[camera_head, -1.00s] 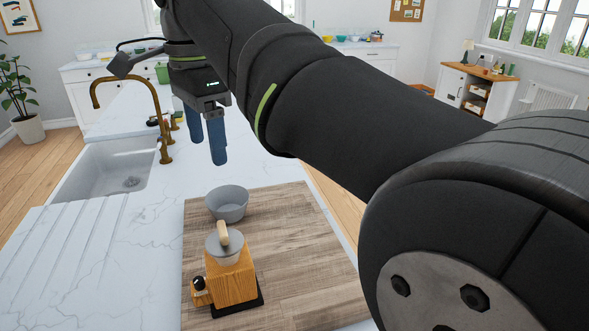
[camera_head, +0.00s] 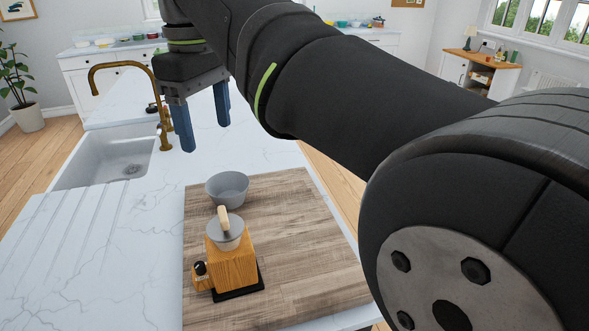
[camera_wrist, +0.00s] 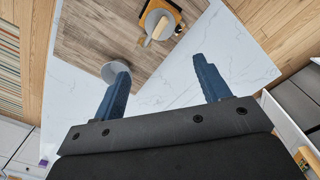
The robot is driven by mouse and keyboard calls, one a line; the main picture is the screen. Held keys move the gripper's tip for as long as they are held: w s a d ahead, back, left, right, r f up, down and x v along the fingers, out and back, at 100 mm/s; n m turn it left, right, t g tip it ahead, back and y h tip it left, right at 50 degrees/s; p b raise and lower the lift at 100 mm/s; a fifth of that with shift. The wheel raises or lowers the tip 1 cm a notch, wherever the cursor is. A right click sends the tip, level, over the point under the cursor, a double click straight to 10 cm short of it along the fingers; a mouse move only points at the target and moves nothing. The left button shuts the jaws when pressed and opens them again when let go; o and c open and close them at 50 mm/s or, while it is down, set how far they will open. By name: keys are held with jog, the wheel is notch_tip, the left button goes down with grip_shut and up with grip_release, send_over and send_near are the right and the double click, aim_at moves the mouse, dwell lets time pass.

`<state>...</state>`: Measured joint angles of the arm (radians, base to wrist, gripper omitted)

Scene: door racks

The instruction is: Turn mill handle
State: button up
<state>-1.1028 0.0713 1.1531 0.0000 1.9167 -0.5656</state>
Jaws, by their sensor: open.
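The mill has a wooden box body (camera_head: 232,265) on a black base, a grey round top (camera_head: 227,231) and a pale wooden handle (camera_head: 223,219) standing up from the top. A small drawer with a dark knob (camera_head: 200,269) sticks out at its lower left. In the wrist view the mill's handle (camera_wrist: 158,27) shows at the top, over the grey top. My gripper (camera_head: 205,137) is open and empty, above the counter behind the mill and apart from it. Its two blue fingers also show in the wrist view (camera_wrist: 163,82), with the mill beyond them.
The mill stands on a wooden board (camera_head: 310,270). A grey bowl (camera_head: 228,188) stands behind it on the board, partly hidden by a finger in the wrist view. A sink (camera_head: 105,160) with a brass tap (camera_head: 124,64) lies to the left. The white counter around the board is clear.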

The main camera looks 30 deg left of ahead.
jog(key=n, duration=0.8)
send_near(222, 213)
notch_tip(222, 213, down, 9)
dwell(0.3)
jog(key=c, duration=1)
